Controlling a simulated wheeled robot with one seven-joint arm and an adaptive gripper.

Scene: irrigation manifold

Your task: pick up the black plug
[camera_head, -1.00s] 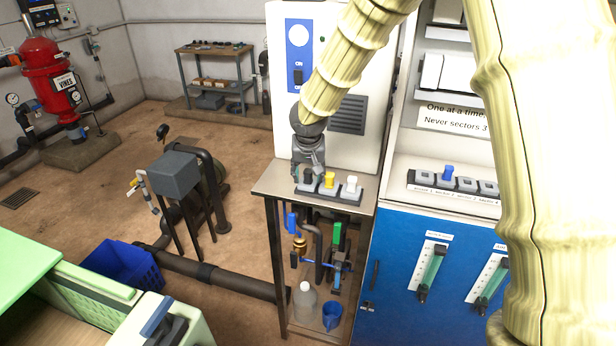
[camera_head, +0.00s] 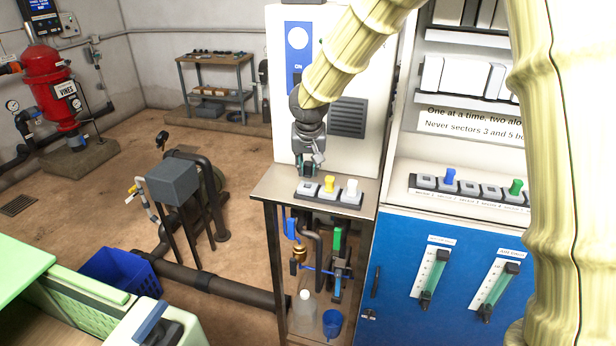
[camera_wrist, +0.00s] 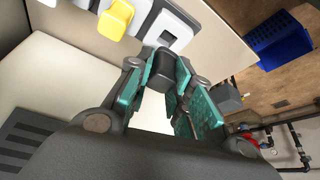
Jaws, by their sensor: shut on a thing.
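The black plug (camera_wrist: 163,68) is between the teal-padded fingers of my gripper (camera_wrist: 168,88) in the wrist view. My gripper is shut on it. In the head view my gripper (camera_head: 308,168) is above the left end of the grey socket strip (camera_head: 331,194), and the plug is hard to make out there. The strip's left socket (camera_head: 307,188) is empty; the wrist view also shows this square socket (camera_wrist: 170,33) bare, just beyond the plug. The plug appears clear of the strip.
A yellow plug (camera_head: 329,184) and a white plug (camera_head: 350,188) stand in the strip on the small metal table (camera_head: 279,187). A white cabinet (camera_head: 362,150) rises close behind. A panel at the right holds a blue plug (camera_head: 449,176) and a green plug (camera_head: 516,187).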

